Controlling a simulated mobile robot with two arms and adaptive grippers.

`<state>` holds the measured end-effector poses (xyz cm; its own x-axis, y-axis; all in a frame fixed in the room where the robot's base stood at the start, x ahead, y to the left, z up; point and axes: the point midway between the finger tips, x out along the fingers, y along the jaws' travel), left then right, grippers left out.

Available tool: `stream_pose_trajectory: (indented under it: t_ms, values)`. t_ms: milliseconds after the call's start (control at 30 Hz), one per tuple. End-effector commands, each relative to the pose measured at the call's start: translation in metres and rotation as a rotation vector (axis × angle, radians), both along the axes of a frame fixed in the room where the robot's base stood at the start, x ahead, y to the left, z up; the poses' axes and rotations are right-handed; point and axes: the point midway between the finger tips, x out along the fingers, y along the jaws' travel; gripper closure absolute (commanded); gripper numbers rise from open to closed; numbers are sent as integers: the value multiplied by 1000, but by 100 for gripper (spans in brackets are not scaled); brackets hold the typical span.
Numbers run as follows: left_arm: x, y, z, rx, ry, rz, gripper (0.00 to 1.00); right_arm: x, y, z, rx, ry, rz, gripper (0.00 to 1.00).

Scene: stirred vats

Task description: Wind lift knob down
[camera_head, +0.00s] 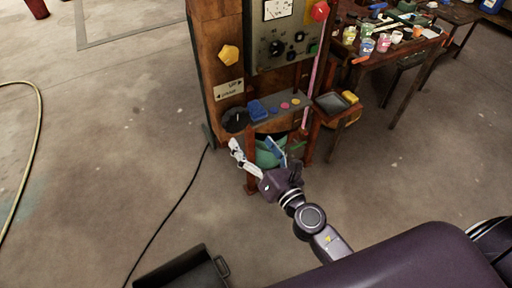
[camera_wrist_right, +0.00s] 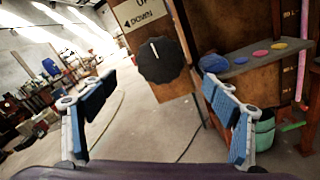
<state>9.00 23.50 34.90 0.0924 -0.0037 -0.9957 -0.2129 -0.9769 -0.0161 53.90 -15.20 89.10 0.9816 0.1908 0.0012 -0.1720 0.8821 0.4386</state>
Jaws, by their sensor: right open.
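The lift knob is a round black knob with a white pointer line. In the wrist view the knob (camera_wrist_right: 158,61) sits on the wooden panel below an UP/DOWN sign (camera_wrist_right: 144,12), its pointer close to upright. In the head view the knob (camera_head: 236,120) is at the panel's lower left, below the sign (camera_head: 229,90). My right gripper (camera_head: 254,149) is open and empty, just in front of and below the knob. In the wrist view the knob appears between and beyond the spread blue-padded fingers (camera_wrist_right: 160,88), apart from them. My left gripper is not in view.
A grey shelf (camera_wrist_right: 262,54) with coloured buttons juts out right of the knob, close to the right finger. A green bucket (camera_wrist_right: 265,130) stands below it. A table with paint jars (camera_head: 372,60) is at right. A dark bin (camera_head: 185,277) and cable lie on open floor.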

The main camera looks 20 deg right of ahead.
Motion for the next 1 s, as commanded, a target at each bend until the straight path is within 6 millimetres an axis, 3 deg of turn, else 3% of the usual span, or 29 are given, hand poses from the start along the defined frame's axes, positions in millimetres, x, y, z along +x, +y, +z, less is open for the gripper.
stream_pose_trajectory:
  t_ms: [300,1000]
  values:
    - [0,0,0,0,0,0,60,-15,-3,-1,0,2,0,20]
    - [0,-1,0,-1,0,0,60,-16,-4,-6,13,14,-2,20]
